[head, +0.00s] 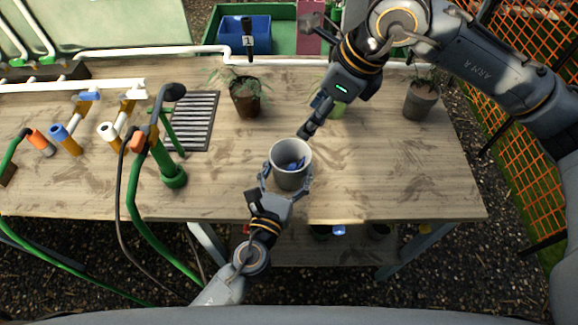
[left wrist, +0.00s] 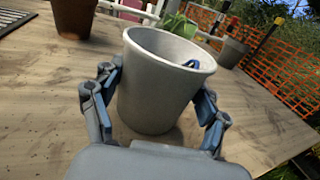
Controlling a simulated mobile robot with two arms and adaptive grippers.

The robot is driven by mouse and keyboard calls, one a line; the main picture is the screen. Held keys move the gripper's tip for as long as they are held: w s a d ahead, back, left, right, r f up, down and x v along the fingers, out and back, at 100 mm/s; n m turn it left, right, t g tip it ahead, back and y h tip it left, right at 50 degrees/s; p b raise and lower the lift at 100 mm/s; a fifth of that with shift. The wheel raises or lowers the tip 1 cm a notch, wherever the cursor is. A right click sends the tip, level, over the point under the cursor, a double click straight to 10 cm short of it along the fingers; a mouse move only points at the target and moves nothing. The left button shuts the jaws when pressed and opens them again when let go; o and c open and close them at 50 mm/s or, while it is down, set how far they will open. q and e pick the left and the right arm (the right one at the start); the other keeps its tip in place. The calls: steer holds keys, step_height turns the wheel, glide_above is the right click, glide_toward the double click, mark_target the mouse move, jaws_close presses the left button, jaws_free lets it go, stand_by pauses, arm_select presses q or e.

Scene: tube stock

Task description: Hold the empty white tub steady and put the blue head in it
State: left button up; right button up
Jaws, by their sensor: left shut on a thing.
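The white tub (head: 291,178), greyish in this light, stands upright near the front edge of the wooden table. My left gripper (head: 287,184) is shut on it, one finger on each side; the left wrist view shows the tub (left wrist: 158,95) between the blue-padded fingers. A blue piece, apparently the blue head (head: 292,166), lies inside the tub; its edge also shows just inside the rim in the left wrist view (left wrist: 192,64). My right gripper (head: 309,126) is just above and right of the tub's rim, apart from the blue piece. Its fingers are too small and overlapped to read.
Potted plants stand behind: one (head: 246,98) at back left, one (head: 421,100) at right, one partly behind my right arm. A green stand (head: 170,175) with hoses and several pipe fittings fill the left side. The table (head: 400,185) is clear right of the tub.

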arm_select(q)
steer(key=o, duration=1.2)
steer(key=shift+s, duration=0.1)
steer(key=v, duration=1.2)
